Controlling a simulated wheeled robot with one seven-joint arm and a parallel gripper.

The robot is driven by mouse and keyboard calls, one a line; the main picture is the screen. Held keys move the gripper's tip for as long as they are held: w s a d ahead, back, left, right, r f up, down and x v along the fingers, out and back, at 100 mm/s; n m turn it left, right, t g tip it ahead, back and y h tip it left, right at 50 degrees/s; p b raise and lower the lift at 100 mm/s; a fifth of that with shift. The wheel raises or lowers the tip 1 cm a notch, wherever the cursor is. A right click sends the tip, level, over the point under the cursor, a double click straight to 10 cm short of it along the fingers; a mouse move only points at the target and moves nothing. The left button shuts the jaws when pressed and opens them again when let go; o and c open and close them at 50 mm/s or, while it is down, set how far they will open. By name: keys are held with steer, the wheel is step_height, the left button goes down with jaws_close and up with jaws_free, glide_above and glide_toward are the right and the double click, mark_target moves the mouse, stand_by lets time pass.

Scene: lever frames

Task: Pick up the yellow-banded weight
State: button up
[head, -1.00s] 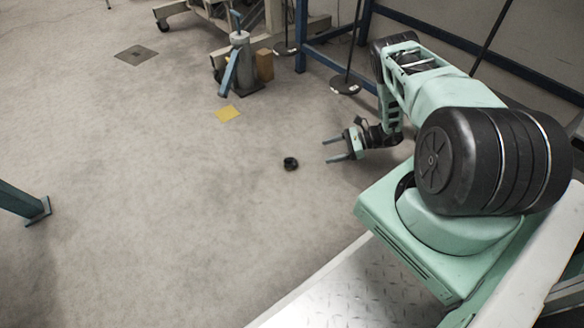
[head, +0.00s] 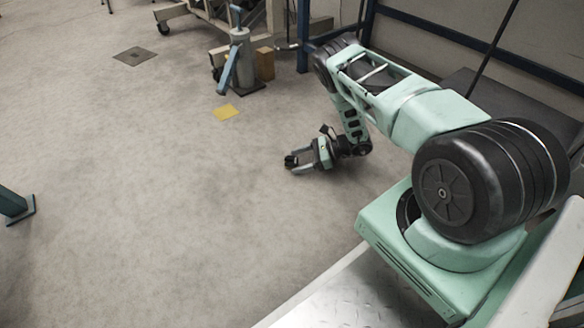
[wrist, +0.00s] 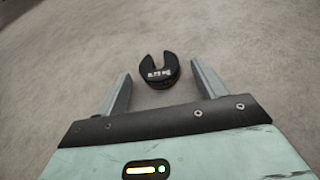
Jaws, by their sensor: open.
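A small black slotted weight (wrist: 158,75) lies on the grey floor in the wrist view, with pale markings on its edge. I see no yellow band on it. My gripper (wrist: 160,72) is open, with one grey finger to the left of the weight and one to the right. The weight lies between and slightly ahead of the fingertips, with a gap on both sides. In the head view my gripper (head: 293,163) reaches down close to the floor, and the dark weight (head: 290,160) shows at its fingertips, partly hidden.
A blue frame (head: 440,40) runs along the back right.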

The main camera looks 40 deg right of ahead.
steer(key=shift+a, duration=0.1)
steer(key=shift+w, duration=0.1)
steer(key=c, duration=1.1)
steer(key=shift+r, duration=0.1)
steer(key=shift+c, duration=0.2)
